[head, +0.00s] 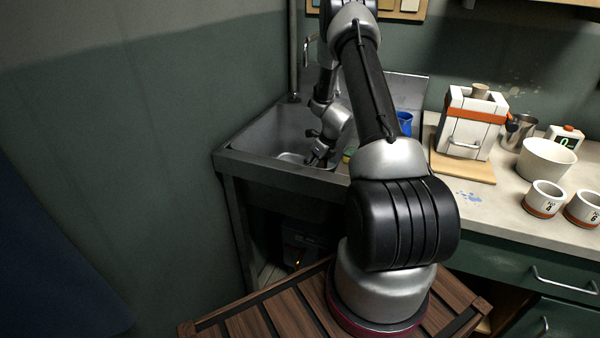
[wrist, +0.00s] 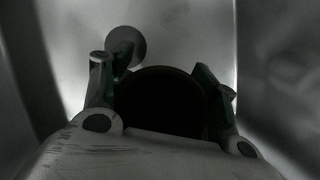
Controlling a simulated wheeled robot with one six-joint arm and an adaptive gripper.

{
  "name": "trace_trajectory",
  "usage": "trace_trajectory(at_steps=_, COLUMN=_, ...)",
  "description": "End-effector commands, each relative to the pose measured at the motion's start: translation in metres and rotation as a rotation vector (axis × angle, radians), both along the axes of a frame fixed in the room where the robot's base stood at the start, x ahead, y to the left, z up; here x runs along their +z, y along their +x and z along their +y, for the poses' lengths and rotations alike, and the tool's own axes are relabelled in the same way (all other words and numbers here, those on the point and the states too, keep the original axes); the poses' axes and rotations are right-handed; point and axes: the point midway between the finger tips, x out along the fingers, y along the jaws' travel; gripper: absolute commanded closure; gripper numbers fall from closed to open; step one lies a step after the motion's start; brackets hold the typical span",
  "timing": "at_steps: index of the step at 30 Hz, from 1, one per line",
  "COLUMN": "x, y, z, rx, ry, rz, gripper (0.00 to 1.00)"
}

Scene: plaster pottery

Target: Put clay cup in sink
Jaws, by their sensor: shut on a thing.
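My gripper (head: 318,152) is down inside the metal sink (head: 262,133), seen in the head view. In the wrist view, the fingers of my gripper (wrist: 158,75) are shut on a dark round-rimmed thing, which looks like the clay cup (wrist: 160,100). The cup is in deep shadow, so its colour and its base are hidden. Grey metal sink walls surround it in the wrist view. I cannot tell whether the cup touches the sink floor. The cup cannot be made out clearly in the head view.
A blue vessel (head: 404,122) and a yellow-green sponge (head: 348,155) are by the sink's right side. The counter on the right holds a white and orange machine (head: 471,123), a metal jug (head: 518,131), a white bowl (head: 545,160) and numbered cups (head: 543,199).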

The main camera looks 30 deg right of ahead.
Motion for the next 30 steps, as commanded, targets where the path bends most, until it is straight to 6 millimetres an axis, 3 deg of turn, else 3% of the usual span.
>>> trace_trajectory(at_steps=15, x=-0.001, y=0.136, z=0.038, rx=0.006, ry=-0.002, rz=-0.003, gripper=0.71)
trace_trajectory(at_steps=18, x=0.000, y=0.155, z=0.043, rx=0.004, ry=-0.001, rz=-0.002, gripper=0.71)
trace_trajectory(at_steps=24, x=-0.002, y=0.170, z=0.047, rx=0.002, ry=-0.001, rz=0.000, gripper=0.71)
trace_trajectory(at_steps=30, x=-0.028, y=0.169, z=0.047, rx=0.000, ry=0.000, rz=0.001, gripper=0.71)
